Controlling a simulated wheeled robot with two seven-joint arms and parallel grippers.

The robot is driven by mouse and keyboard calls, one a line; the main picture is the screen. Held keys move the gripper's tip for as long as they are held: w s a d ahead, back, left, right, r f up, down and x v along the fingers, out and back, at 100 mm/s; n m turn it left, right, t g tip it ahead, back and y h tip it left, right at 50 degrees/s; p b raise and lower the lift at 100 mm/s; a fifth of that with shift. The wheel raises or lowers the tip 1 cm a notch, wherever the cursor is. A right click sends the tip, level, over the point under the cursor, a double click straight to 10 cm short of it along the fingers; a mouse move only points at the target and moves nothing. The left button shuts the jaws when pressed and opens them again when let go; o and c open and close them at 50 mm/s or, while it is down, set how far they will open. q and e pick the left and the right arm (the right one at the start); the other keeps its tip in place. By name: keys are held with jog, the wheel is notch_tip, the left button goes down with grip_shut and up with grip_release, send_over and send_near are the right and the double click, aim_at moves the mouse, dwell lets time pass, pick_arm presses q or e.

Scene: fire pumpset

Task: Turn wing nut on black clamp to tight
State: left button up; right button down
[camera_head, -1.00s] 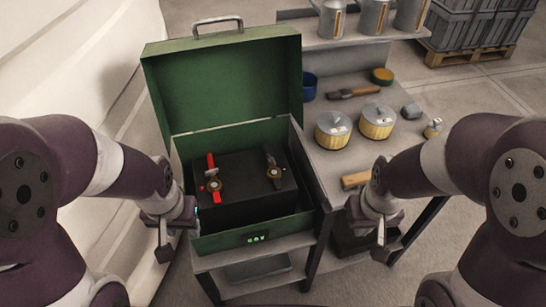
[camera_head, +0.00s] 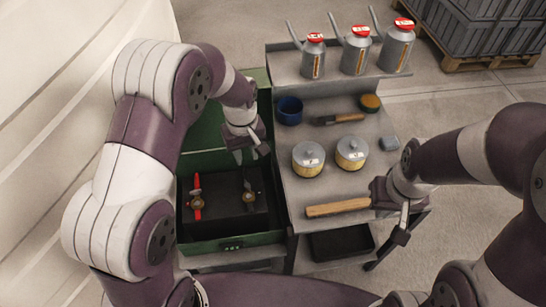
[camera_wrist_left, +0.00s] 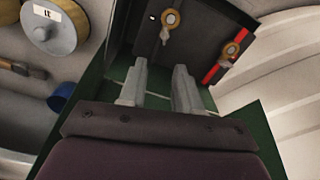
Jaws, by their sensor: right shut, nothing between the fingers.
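The black clamp (camera_head: 247,182) sits on the right part of a dark box (camera_head: 224,212) inside the green case. Its brass-coloured wing nut (camera_head: 250,198) also shows in the left wrist view (camera_wrist_left: 170,20). A red clamp (camera_head: 197,185) with a similar wing nut (camera_head: 197,203) is to its left. My left gripper (camera_head: 251,153) is above the case, behind the black clamp and apart from it. Its two fingers are apart and empty in the left wrist view (camera_wrist_left: 160,68). My right gripper (camera_head: 402,236) is shut and empty by the bench's right front corner.
The green case (camera_head: 262,238) surrounds the dark box. On the bench to the right are two yellow canisters (camera_head: 308,160), a blue cup (camera_head: 290,110), a brush-like tool (camera_head: 335,119) and a wooden handle (camera_head: 338,207) near the front edge. Several oil cans (camera_head: 358,52) stand behind.

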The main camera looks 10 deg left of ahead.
aim_at(246, 183)
pick_arm(q)
jog(key=shift+n, duration=0.7)
jog(key=f, duration=0.7)
jog(key=a+f, duration=0.1)
jog(key=f, duration=0.3)
jog(key=shift+s+f, duration=0.2)
jog(key=shift+f, duration=0.5)
grip_shut()
